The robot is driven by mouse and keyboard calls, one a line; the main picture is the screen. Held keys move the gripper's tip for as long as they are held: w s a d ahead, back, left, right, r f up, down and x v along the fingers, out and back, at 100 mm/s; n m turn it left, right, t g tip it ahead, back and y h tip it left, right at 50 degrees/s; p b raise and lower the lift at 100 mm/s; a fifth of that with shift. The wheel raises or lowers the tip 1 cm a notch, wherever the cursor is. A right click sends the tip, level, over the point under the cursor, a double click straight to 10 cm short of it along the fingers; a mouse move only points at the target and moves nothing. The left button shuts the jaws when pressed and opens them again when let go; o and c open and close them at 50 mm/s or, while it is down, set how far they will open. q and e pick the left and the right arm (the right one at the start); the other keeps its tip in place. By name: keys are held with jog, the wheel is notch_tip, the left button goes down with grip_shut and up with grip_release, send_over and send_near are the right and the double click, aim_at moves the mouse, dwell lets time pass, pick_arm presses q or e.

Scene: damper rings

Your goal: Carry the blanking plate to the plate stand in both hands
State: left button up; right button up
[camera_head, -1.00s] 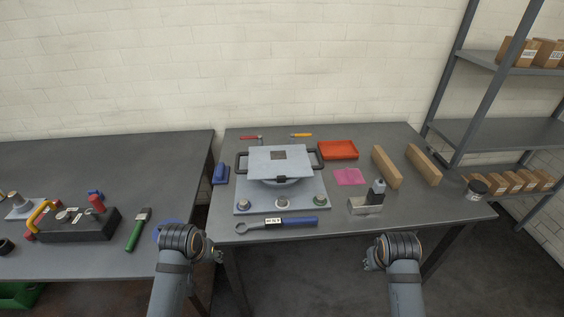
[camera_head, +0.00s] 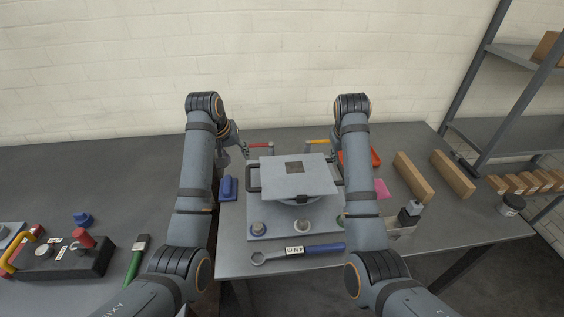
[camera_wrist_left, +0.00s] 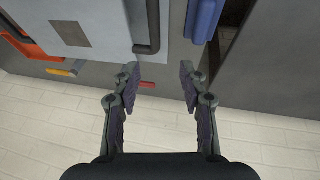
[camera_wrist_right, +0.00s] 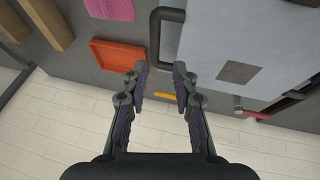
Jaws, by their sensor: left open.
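The blanking plate (camera_head: 310,182) is a pale grey square with a dark patch, lying flat on a fixture at the middle of the table. It has a black left handle (camera_head: 253,178) and a black right handle (camera_wrist_right: 156,40). My left gripper (camera_head: 243,147) is open and empty, behind the left handle, which shows ahead of its fingers (camera_wrist_left: 160,80). My right gripper (camera_head: 330,158) is open and empty near the right handle, its fingers (camera_wrist_right: 160,76) apart from it. Two wooden blocks (camera_head: 413,177) stand at the right, possibly the plate stand.
A blue object (camera_head: 228,188) lies left of the plate. An orange tray (camera_wrist_right: 118,54) and a pink cloth (camera_wrist_right: 110,8) lie to its right. A second table (camera_head: 60,195) holds tools at left.

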aim_at(247, 169)
pick_arm(q)
jog(key=x, duration=0.5)
jog(key=d+x, duration=0.1)
jog(key=x, duration=0.1)
jog(key=shift+d+f, duration=0.1)
jog(key=shift+f, duration=0.25)
pick_arm(e)
jog(key=x, duration=0.5)
jog(key=d+x, duration=0.1)
jog(key=x, duration=0.2)
jog(key=shift+s+f, duration=0.1)
jog(key=shift+s, duration=0.1)
pick_arm(q)
jog(key=shift+w+f, duration=0.25)
jog(key=shift+f, duration=0.3)
pick_arm(e)
jog(key=shift+w+f, duration=0.3)
jog(key=shift+f, duration=0.15)
pick_arm(q)
jog(key=shift+s+r, duration=0.1)
pick_arm(e)
jog(key=shift+s, duration=0.1)
pick_arm(q)
jog(key=c, duration=0.7)
pick_arm(e)
grip_shut()
pick_arm(q)
grip_shut()
